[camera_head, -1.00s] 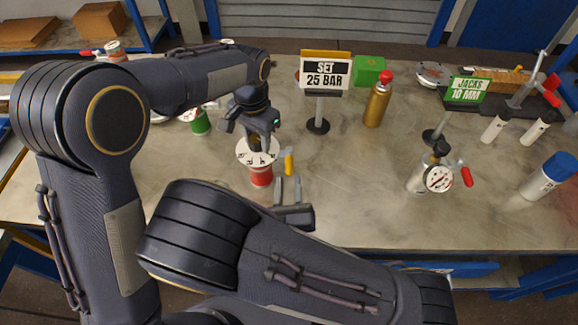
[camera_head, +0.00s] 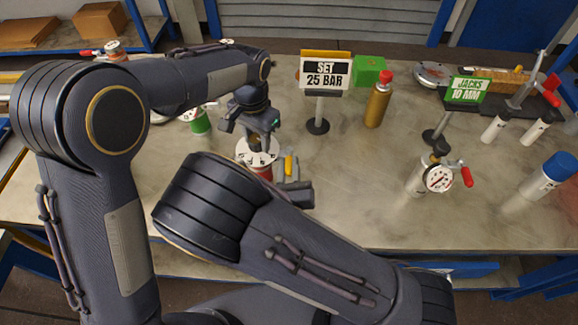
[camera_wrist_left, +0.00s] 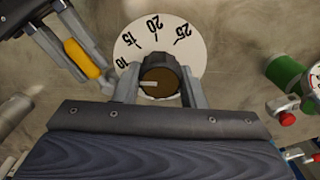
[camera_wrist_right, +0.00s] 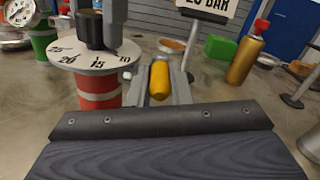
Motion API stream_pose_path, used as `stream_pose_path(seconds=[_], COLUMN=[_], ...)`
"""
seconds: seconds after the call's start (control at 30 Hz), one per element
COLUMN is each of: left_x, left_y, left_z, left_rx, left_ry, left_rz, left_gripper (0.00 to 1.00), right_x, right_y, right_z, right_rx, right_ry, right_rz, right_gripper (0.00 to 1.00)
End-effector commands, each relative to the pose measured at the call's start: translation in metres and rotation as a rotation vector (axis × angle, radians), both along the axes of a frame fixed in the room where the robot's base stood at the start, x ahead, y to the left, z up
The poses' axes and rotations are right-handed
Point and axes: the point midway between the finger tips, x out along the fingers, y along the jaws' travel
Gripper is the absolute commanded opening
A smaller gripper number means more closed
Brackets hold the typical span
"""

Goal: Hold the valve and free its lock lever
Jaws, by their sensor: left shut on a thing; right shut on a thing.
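The valve has a red and white body (camera_wrist_right: 98,92), a white dial marked 10 to 25 (camera_wrist_left: 188,40) and a dark knob with a brown top (camera_wrist_left: 158,82). It stands upright on the bench. My left gripper (camera_head: 256,143) reaches down from above and is shut on the knob, one finger on each side in the left wrist view. The yellow lock lever (camera_wrist_right: 160,80) is at the valve's side. My right gripper (camera_head: 287,172) is shut on this lever, its fingers flanking it in the right wrist view. My right arm hides the valve's lower body in the head view.
A "SET 25 BAR" sign (camera_head: 326,74) stands behind the valve. A gold bottle (camera_head: 377,104) and green box (camera_head: 369,71) are beyond it. A gauge vessel with a red lever (camera_head: 438,178) stands at right. The bench between is clear.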

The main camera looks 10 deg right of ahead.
Motion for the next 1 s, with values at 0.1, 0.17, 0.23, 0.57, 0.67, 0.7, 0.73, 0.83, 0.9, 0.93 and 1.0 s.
stream_pose_path(seconds=[0.1,0.17,0.23,0.57,0.67,0.7,0.73,0.83,0.9,0.93,1.0], left_x=[0.001,0.001,0.001,0.000,0.000,0.000,0.000,0.000,0.000,0.000,0.000], left_y=[0.000,0.000,0.000,0.000,0.000,0.000,0.000,0.000,0.000,0.000,0.000], left_z=[0.001,0.001,0.001,0.001,0.001,0.001,0.001,0.001,0.001,0.001,0.001], left_rx=[-0.001,-0.001,-0.001,-0.001,-0.001,-0.001,-0.001,-0.001,0.000,-0.001,0.000], left_ry=[-0.003,-0.003,-0.003,-0.001,-0.001,-0.001,-0.001,-0.001,0.000,-0.001,0.000], left_rz=[0.000,0.000,0.000,0.000,0.000,0.000,0.000,0.000,0.000,0.000,0.001], left_gripper=[0.00,0.00,0.00,0.00,0.00,0.00,0.00,0.00,0.00,0.00,0.00], right_x=[0.000,0.000,0.000,0.000,0.000,0.001,0.001,0.001,0.002,0.002,0.002], right_y=[0.000,0.000,0.000,-0.010,-0.015,-0.017,-0.018,-0.022,-0.024,-0.025,-0.027], right_z=[0.000,0.000,0.000,0.000,0.000,0.000,0.000,0.000,-0.001,-0.001,-0.002], right_rx=[0.000,0.000,-0.002,-0.010,-0.012,-0.011,-0.012,-0.011,-0.010,-0.011,-0.012], right_ry=[0.000,0.001,-0.001,-0.003,-0.003,-0.003,-0.002,-0.003,-0.004,-0.003,-0.004], right_rz=[0.001,0.002,0.008,0.138,0.214,0.247,0.271,0.351,0.402,0.422,0.463], right_gripper=[0.00,0.00,0.00,0.00,0.00,0.00,0.00,0.00,0.00,0.00,0.00])
